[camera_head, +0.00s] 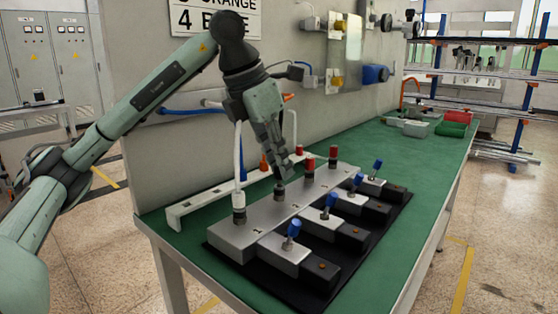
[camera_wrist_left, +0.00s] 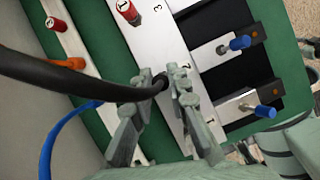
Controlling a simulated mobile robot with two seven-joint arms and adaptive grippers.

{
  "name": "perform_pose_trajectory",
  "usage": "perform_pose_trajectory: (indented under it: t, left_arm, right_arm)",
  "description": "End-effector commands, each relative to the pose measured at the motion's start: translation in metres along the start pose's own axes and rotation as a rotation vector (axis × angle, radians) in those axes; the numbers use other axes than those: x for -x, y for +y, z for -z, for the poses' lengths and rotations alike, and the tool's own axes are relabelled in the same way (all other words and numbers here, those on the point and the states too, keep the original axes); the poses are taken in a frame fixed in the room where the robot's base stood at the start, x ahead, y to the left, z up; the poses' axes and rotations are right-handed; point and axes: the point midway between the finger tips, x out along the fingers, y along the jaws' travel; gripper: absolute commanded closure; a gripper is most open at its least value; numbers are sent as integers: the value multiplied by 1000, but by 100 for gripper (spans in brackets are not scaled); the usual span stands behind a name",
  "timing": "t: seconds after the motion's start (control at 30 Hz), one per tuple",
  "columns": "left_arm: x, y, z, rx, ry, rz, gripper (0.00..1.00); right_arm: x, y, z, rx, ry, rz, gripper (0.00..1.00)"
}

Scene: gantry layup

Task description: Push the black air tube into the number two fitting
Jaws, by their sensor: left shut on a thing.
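My left gripper (camera_head: 279,178) is shut on the black air tube (camera_wrist_left: 75,75) and stands just above the number two fitting (camera_head: 279,195) on the grey manifold block (camera_head: 262,218). In the left wrist view, the tube curves in from the left to the fingertips (camera_wrist_left: 164,84), beside the printed 2 on the block (camera_wrist_left: 200,118). The fingers hide the tube's end, so I cannot tell whether it is inside the fitting. A white tube (camera_head: 239,170) stands in the fitting at the near end of the block.
Two fittings farther along carry red caps (camera_head: 309,165). Valves with blue handles (camera_head: 293,229) line the block's right side on a black plate. A white rail (camera_head: 195,204) with orange and blue tubes lies behind. The green table is clear toward the red and green bins (camera_head: 455,129).

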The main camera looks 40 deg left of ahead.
Motion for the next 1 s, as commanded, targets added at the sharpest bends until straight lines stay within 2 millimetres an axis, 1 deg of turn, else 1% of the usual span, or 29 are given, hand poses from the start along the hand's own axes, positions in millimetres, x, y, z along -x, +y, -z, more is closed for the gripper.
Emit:
perform_pose_trajectory:
  t: [0.57, 0.6, 0.8, 1.0]
  left_arm:
    - [-15, 0, 6, 0, 3, 0, 100]
    - [-15, 0, 6, 0, 3, 0, 83]
    - [-14, 0, 6, 0, 2, 0, 60]
    - [-13, 0, 6, 0, 1, 0, 60]
  right_arm:
    - [-11, -2, -3, 0, 0, 0, 60]
    - [-11, -2, -3, 0, 0, 0, 60]
    - [-10, -2, -3, 0, 0, 0, 60]
    - [-10, -2, -3, 0, 0, 0, 60]
